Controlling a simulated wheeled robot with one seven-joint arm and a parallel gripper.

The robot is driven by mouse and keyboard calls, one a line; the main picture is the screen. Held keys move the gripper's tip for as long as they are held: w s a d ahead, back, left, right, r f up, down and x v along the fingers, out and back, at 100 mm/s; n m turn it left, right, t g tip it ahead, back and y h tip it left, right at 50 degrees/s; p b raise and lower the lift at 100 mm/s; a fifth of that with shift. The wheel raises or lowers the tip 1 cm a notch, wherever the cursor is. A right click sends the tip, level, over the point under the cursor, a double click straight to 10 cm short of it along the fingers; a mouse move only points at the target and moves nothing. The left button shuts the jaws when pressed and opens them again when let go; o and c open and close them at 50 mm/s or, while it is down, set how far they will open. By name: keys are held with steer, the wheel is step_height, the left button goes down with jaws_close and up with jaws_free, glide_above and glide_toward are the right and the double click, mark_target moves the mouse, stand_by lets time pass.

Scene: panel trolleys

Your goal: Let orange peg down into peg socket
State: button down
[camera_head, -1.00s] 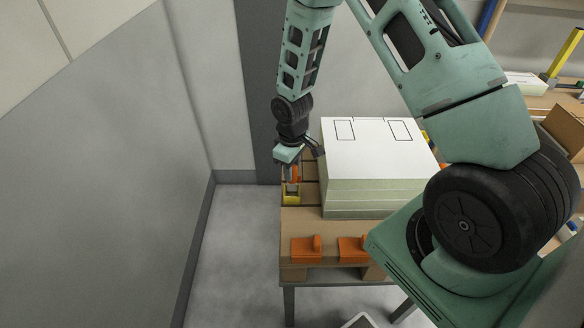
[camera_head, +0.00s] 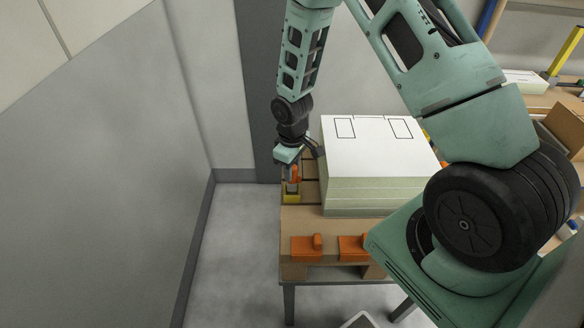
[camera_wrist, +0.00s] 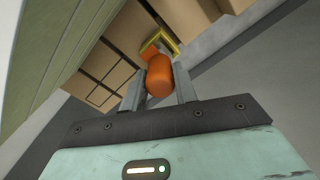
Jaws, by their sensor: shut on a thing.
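The orange peg (camera_wrist: 160,78) is between the two fingers of my gripper (camera_wrist: 159,88), which is shut on it. In the head view the peg (camera_head: 294,173) hangs below my gripper (camera_head: 292,166). The yellow peg socket (camera_head: 291,195) sits on the pallet's left edge, directly under the peg. Part of the yellow socket (camera_wrist: 171,39) also shows beyond the peg in the wrist view. The peg's lower end meets the socket's outline in the head view; how deep it is inside, I cannot tell.
A stack of white-topped panels (camera_head: 375,196) stands on the pallet just right of my gripper. Two orange blocks (camera_head: 306,247) sit at the pallet's front edge. A grey wall (camera_head: 110,170) is at the left, with clear floor between it and the pallet.

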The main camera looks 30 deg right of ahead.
steer(key=shift+f+b, duration=1.15)
steer(key=shift+f, duration=0.5)
steer(key=c, duration=1)
jaws_free()
steer(key=shift+r+p, duration=3.2)
steer(key=shift+r, duration=0.85)
steer(key=s+a+r, duration=0.3)
steer(key=a+r, duration=0.6)
steer(key=r, duration=0.1)
steer(key=s+a+r+n, duration=0.1)
steer(key=s+a+r, duration=0.2)
steer(key=s+r, duration=0.2)
steer(key=s+a+r, duration=0.3)
steer(key=s+r, duration=0.1)
steer(key=s, duration=0.5)
steer(key=s+a+r+n, duration=0.1)
steer(key=s+a+r, duration=0.3)
steer(key=s, duration=0.3)
steer(key=shift+s+a+r+n+y, duration=0.1)
steer(key=shift+s+r+n+y, duration=0.25)
steer(key=shift+r, duration=0.45)
